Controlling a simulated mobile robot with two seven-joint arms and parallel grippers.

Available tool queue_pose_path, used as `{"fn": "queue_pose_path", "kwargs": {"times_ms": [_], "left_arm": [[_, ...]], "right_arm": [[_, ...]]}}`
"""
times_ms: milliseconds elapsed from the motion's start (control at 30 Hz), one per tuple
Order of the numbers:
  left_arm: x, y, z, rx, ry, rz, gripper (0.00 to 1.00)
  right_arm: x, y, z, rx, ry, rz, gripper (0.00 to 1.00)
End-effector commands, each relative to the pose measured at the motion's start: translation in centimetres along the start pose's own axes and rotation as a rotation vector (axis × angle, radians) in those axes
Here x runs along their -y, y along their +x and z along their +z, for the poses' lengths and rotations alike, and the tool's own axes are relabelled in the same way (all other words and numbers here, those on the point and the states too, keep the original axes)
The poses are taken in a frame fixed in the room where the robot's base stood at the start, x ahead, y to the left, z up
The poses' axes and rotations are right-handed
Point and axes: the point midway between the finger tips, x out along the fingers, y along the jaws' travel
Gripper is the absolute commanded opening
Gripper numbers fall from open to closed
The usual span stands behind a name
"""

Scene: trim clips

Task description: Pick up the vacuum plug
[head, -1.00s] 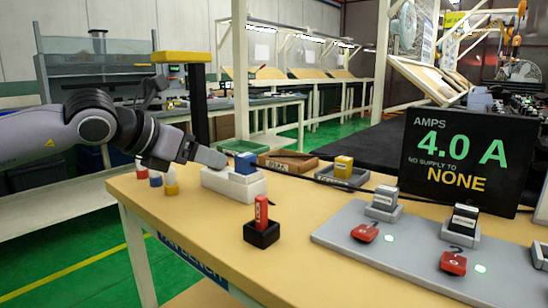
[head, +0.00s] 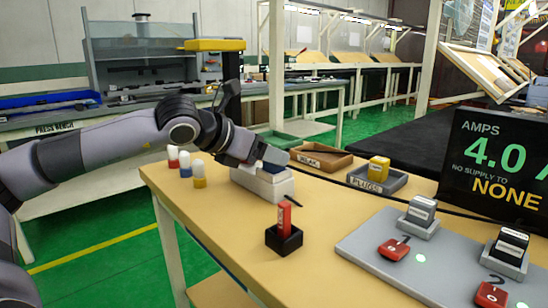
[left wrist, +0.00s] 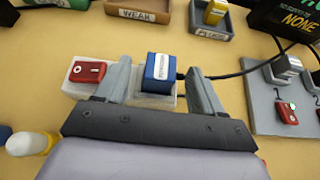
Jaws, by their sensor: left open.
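A blue plug (left wrist: 160,68) with a white label stands in a white block (left wrist: 80,88) in the left wrist view, and a dark cable runs from its right side. The label is too small to read, so I cannot tell if it says vacuum. My left gripper (left wrist: 158,76) is open, with one finger on each side of the blue plug and none visibly pressing on it. In the head view my left gripper (head: 250,151) is over the white block (head: 262,183) and hides most of the blue plug (head: 274,160). My right gripper is not in view.
A red switch (left wrist: 88,70) sits on the white block's left. Behind are a brown tray (head: 320,164) and a grey plugs tray (head: 392,185) with a yellow plug (head: 379,168). A red item in a black holder (head: 284,240) stands in front; a grey panel (head: 375,250) lies right.

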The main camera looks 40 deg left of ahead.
Motion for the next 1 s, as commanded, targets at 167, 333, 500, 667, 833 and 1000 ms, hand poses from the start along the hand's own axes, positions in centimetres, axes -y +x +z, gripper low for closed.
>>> {"fn": "queue_pose_path", "kwargs": {"times_ms": [167, 333, 500, 667, 833, 1000], "left_arm": [[0.1, 1.3, 0.3, 0.001, -0.006, -0.003, 0.68], [0.0, 2.3, 0.2, 0.001, -0.003, -0.002, 0.68], [0.0, 2.8, 0.0, -0.001, -0.001, 0.000, 0.68], [0.0, 2.8, 0.0, -0.001, 0.000, 0.001, 0.68], [0.0, 2.8, 0.0, -0.001, 0.000, 0.000, 0.29], [0.0, 2.8, 0.1, 0.001, 0.000, 0.000, 0.10]], "right_arm": [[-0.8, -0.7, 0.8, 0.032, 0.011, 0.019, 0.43], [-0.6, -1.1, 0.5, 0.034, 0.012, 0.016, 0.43], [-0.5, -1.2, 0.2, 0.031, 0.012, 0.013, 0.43], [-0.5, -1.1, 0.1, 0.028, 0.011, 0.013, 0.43], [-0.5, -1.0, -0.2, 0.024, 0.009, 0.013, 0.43], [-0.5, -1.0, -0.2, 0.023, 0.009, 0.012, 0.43]]}}
